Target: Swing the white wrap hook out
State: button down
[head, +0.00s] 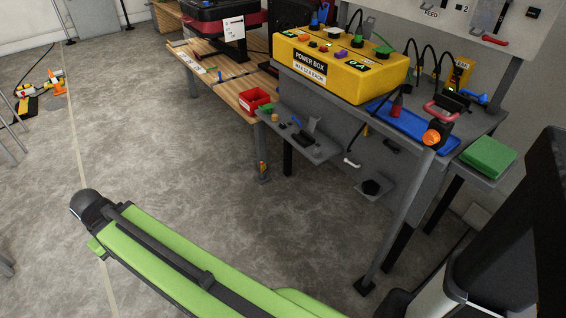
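A small white hook (351,161) shows on the grey side of the bench, below the yellow power box. It is small in the picture, and I cannot tell how far it is swung out. It looks like the white wrap hook. My green arm crosses the lower left and ends in a dark joint on the left, well apart from the hook. My gripper's fingers do not show.
The yellow power box (340,72) stands on the grey bench above the hook. A low grey shelf (300,142) with small parts and a small dark-topped shelf (375,192) flank it. A slanted grey pole (397,222) stands to the right. Open floor (180,140) lies left.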

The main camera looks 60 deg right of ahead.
aim_at(345, 160)
jog(key=u, duration=1.1)
jog(key=k, duration=0.65)
jog(key=z, duration=0.8)
